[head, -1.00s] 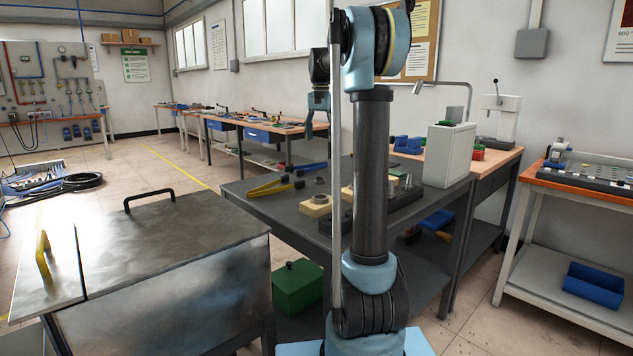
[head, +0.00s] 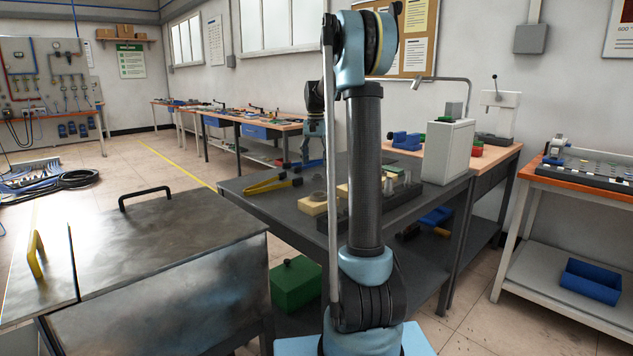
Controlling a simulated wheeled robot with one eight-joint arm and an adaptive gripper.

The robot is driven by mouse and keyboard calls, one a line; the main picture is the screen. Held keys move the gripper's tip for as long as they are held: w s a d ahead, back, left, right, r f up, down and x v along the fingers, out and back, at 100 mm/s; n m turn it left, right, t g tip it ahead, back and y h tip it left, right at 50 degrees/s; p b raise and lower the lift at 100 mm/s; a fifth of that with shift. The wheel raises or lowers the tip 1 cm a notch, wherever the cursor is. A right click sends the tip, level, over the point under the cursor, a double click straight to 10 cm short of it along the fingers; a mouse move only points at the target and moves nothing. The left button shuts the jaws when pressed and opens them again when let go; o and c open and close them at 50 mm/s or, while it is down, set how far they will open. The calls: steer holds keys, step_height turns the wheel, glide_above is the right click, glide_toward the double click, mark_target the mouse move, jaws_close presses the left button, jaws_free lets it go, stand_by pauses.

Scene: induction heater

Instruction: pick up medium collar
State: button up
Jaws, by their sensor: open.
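A small grey ring-like part (head: 319,196) sits on a pale yellow block (head: 312,208) on the dark grey table (head: 268,208). It looks like a collar, but its size is hard to tell. Several metal cylindrical parts (head: 389,187) stand on a dark block (head: 402,203) to the right, partly behind my arm. I cannot tell which part is the medium collar. My gripper (head: 313,156) points down, open and empty, appearing above and behind the ring in the picture. Its fingertips are small and blurred against the table's far side.
Yellow-handled tongs (head: 268,186) lie on the table left of the yellow block. A white box-shaped unit (head: 447,152) stands at its right end. A metal cabinet (head: 160,250) with handles fills the front left. A green box (head: 297,284) sits under the table.

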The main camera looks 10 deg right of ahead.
mark_target(317, 177)
steer(key=shift+w+d+f, duration=0.1)
steer(key=shift+d+f, duration=0.1)
steer(key=shift+f, duration=1.25)
steer(key=shift+w+d+f, duration=0.1)
steer(key=shift+d+f, duration=0.05)
steer(key=shift+f, duration=1.25)
steer(key=shift+s, duration=0.1)
steer(key=c, duration=1.2)
